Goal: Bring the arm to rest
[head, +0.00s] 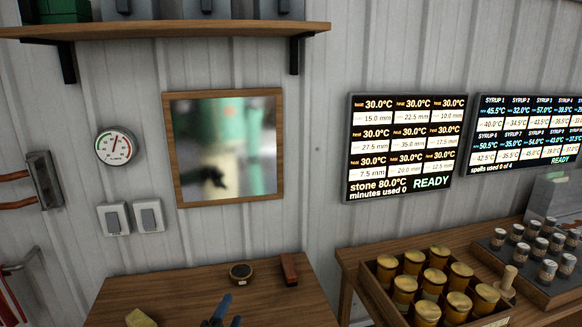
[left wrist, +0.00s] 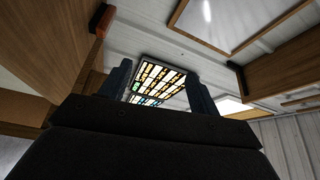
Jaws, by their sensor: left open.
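My left gripper (head: 229,312) shows at the bottom edge of the head view, in front of the wooden table (head: 180,292). Only its blue fingertips and a dark part show; the rest of the arm is below the frame. In the left wrist view its two blue fingers (left wrist: 160,88) stand apart with nothing between them; a lit screen appears beyond the gap. My right gripper is in neither view.
On the table are a small dark round dish (head: 241,273), a red-brown block (head: 289,270) and a yellow piece (head: 141,318). At right, a wooden crate (head: 372,290) holds several amber jars. A framed mirror (head: 223,146) and a lit screen (head: 404,147) hang on the wall.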

